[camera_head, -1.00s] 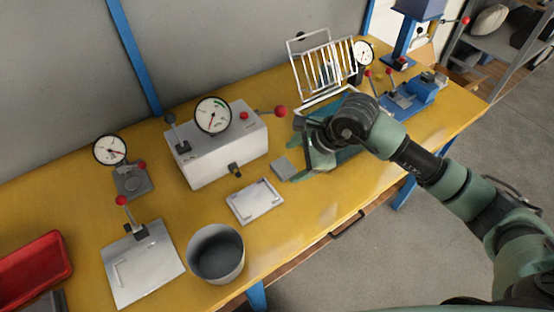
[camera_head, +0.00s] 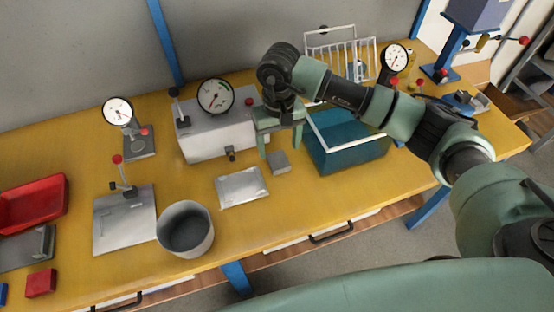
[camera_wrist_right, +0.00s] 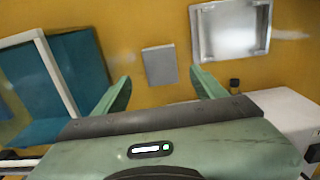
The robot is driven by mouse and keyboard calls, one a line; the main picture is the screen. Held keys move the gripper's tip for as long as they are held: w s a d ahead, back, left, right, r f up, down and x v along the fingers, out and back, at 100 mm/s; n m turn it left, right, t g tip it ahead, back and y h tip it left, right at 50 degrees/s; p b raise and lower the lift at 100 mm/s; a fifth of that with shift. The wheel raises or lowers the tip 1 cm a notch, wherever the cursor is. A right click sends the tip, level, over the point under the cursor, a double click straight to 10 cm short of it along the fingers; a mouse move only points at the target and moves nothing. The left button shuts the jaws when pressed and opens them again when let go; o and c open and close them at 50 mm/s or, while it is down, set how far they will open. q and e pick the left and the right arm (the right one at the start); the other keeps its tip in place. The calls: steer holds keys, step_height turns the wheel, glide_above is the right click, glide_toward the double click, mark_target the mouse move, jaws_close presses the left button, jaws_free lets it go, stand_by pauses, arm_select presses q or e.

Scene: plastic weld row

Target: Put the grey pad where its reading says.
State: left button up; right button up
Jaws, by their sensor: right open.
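The grey pad (camera_head: 278,162) is a small flat square on the yellow bench, between the shallow metal tray (camera_head: 242,188) and the teal crate (camera_head: 345,155). My right gripper (camera_head: 280,147) is open and empty, pointing down just behind and above the pad. In the right wrist view the pad (camera_wrist_right: 160,65) lies beyond the gap between the two open fingertips (camera_wrist_right: 160,82), apart from both. A dial gauge on a stand (camera_head: 118,112) is at the left, with a pale face. No reading is legible. My left gripper is not in view.
The grey instrument box with a dial (camera_head: 205,140) stands close left of my right gripper. A grey bin (camera_head: 187,232), a metal plate with a lever (camera_head: 125,225) and a red tray (camera_head: 30,210) are further left. A wire rack (camera_head: 340,55) and another dial gauge (camera_head: 394,58) stand behind.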

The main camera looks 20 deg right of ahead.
mark_target(279, 161)
steer(key=f+p, duration=0.1)
steer(key=f, duration=0.1)
steer(key=s+f, duration=0.1)
steer(key=f, duration=0.1)
steer(key=shift+f+p, duration=0.25)
steer(key=shift+p, duration=0.1)
steer(key=shift+w+a+f, duration=0.1)
steer(key=shift+f, duration=0.25)
steer(key=shift+c, duration=0.6)
jaws_close()
steer(key=shift+r, duration=0.1)
step_height(279, 161, up, 20)
steer(key=b, duration=0.4)
steer(key=s+d+f, duration=0.3)
steer(key=s+f, duration=0.5)
steer(key=s, duration=0.5)
steer(key=shift+s+d+f, duration=0.15)
steer(key=shift+s+d, duration=0.05)
steer(key=shift+d, duration=0.15)
